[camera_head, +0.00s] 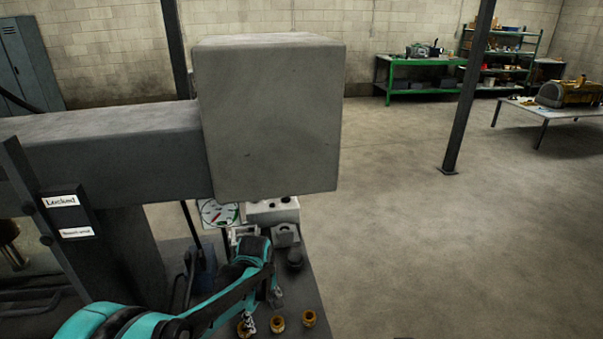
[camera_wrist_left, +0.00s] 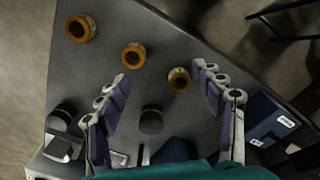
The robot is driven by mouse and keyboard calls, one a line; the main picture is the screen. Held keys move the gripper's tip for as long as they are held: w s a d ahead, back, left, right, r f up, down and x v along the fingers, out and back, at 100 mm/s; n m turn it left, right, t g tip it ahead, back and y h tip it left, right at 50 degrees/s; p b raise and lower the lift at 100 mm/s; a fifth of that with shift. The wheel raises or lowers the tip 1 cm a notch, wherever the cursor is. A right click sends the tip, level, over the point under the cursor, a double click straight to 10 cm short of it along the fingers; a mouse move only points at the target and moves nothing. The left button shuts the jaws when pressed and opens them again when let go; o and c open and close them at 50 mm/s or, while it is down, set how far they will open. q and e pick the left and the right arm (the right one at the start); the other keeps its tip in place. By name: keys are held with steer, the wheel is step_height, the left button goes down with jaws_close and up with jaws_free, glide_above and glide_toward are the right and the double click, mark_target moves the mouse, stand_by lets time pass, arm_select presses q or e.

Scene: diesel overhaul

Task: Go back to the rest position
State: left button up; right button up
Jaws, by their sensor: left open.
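My left arm (camera_head: 215,300) is teal and black and comes in from the lower left of the head view. My left gripper (camera_head: 274,296) is above the dark bench top, near its small brass-coloured rings. In the left wrist view the gripper (camera_wrist_left: 160,73) has its two fingers spread wide apart, with nothing between the pads. My right gripper is not in view.
Several brass rings (camera_head: 309,318) lie on the dark bench top (camera_wrist_left: 105,85). A black knob-like part (camera_wrist_left: 150,120), a dial gauge (camera_head: 218,213) and a blue box (camera_wrist_left: 262,117) are close by. A large grey beam (camera_head: 268,120) hangs above. Open floor (camera_head: 430,240) lies right.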

arm_select(q)
steer(key=s+a+r+m+t, duration=0.3)
steer(key=s+a+r+m, duration=0.1)
steer(key=s, duration=0.4)
steer(key=s+a+r+m+t+b, duration=0.1)
steer(key=s+a+r+m+t, duration=0.2)
steer(key=s+m, duration=0.3)
steer(key=shift+s+a+r+m+t, duration=0.45)
steer(key=shift+s+r, duration=0.45)
steer(key=shift+s, duration=0.35)
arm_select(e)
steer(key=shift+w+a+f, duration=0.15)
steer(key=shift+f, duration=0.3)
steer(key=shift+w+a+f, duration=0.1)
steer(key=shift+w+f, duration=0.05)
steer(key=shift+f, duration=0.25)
arm_select(q)
steer(key=shift+d, duration=0.1)
